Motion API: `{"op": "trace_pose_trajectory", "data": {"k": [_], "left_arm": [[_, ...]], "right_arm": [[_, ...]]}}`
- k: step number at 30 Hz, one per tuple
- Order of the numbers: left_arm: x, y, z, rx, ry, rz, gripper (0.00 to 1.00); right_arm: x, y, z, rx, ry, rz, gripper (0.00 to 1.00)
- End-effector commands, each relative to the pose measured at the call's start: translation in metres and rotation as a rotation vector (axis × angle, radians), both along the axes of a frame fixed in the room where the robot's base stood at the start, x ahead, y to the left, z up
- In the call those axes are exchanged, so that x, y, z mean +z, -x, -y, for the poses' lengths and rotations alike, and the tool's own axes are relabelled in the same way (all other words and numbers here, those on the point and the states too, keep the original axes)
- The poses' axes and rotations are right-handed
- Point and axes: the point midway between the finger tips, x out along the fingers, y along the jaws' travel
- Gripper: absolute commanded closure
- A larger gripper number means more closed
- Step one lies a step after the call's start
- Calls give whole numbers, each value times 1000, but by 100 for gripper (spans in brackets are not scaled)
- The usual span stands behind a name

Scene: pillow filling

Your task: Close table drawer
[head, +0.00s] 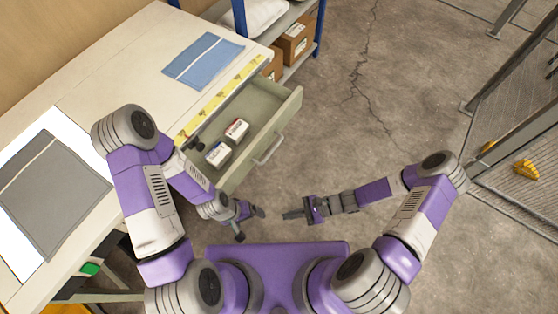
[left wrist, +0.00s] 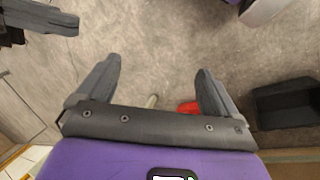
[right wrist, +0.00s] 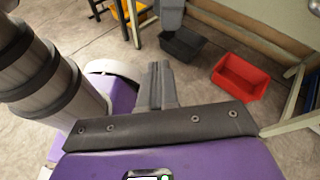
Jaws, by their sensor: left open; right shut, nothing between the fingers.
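The table drawer (head: 284,122) is pulled out from the table (head: 120,62), with its grey-green front facing right and a pale bar handle (head: 268,150) on it. Two small white boxes (head: 218,154) (head: 237,130) lie inside the drawer. My left gripper (head: 249,224) is open and empty, below the drawer's near end in the head view and apart from the handle; its spread fingers also show in the left wrist view (left wrist: 155,78). My right gripper (head: 288,215) is shut and empty, to the right of the left one, clear of the drawer; its closed fingers show in the right wrist view (right wrist: 158,72).
Folded blue cloth (head: 203,60) and grey cloth (head: 52,195) lie on the tabletop. A shelf with cardboard boxes (head: 292,42) stands behind the drawer. A red bin (right wrist: 240,77) and a black bin (right wrist: 183,45) sit on the floor. Floor right of the drawer is clear.

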Motion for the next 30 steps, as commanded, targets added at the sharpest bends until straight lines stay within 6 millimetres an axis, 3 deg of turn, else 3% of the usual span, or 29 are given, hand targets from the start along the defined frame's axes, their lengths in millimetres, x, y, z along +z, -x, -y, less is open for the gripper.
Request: {"op": "trace_pose_trajectory", "data": {"k": [3,6,9,13,17,30], "left_arm": [[-20,0,0,0,0,0,6],[-27,0,0,0,0,1,6],[-32,0,0,0,0,1,6],[-33,0,0,0,0,1,6],[-34,0,0,0,0,1,6],[-42,-1,0,0,0,1,6]], "right_arm": [[-2,-52,16,-302,-261,-74,100],[3,-88,42,-500,-428,-80,100],[7,-110,67,-633,-536,-67,100],[10,-123,80,-709,-598,-54,100],[14,-132,72,-715,-608,-51,100],[30,-181,-2,-711,-604,-55,100]]}}
